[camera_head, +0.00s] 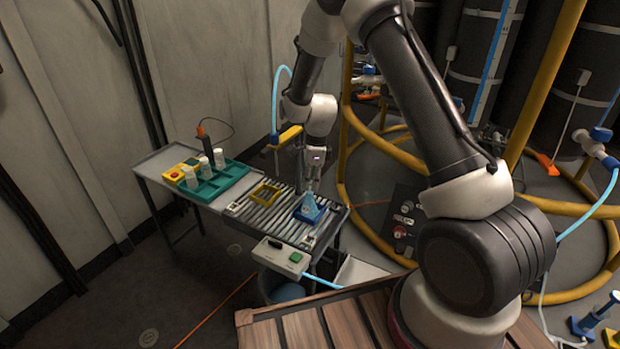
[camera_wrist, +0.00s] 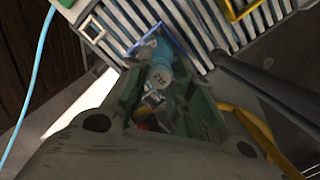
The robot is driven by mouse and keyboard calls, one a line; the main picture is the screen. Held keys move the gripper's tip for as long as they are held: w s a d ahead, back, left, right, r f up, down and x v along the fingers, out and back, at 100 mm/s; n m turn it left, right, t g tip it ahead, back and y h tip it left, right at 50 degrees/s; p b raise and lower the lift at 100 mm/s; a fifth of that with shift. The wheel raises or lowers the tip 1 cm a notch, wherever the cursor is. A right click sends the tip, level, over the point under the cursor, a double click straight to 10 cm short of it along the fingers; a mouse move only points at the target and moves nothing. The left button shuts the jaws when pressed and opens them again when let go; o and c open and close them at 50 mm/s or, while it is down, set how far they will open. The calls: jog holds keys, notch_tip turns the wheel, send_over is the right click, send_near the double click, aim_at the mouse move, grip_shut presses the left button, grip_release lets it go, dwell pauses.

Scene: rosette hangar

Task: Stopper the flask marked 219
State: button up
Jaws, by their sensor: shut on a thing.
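A pale blue flask (camera_head: 309,207) stands in the blue tray (camera_head: 322,216) on the roller table (camera_head: 286,210). My gripper (camera_head: 312,189) points down over the flask, with its fingers at the flask's top. In the wrist view my gripper (camera_wrist: 161,80) is shut around a pale, rounded top part of the flask (camera_wrist: 160,76). Dark marks show there, too small to read surely. The blue tray (camera_wrist: 172,40) lies beyond it. The fingers partly hide the flask's top, and I cannot tell whether a separate stopper sits there.
A teal rack (camera_head: 228,180) with white-topped pieces and a yellow box with a red button (camera_head: 176,174) stand at the table's left. A yellow tray (camera_head: 264,189) lies left of the blue one. A control box (camera_head: 282,257) is at the front. Yellow pipes stand at the right.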

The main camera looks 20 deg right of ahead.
jog(key=shift+f, duration=0.55)
dwell(0.6)
jog(key=o, duration=0.9)
jog(key=shift+c, duration=0.2)
jog(key=shift+o, duration=0.2)
jog(key=o, duration=0.5)
jog(key=shift+r, duration=3)
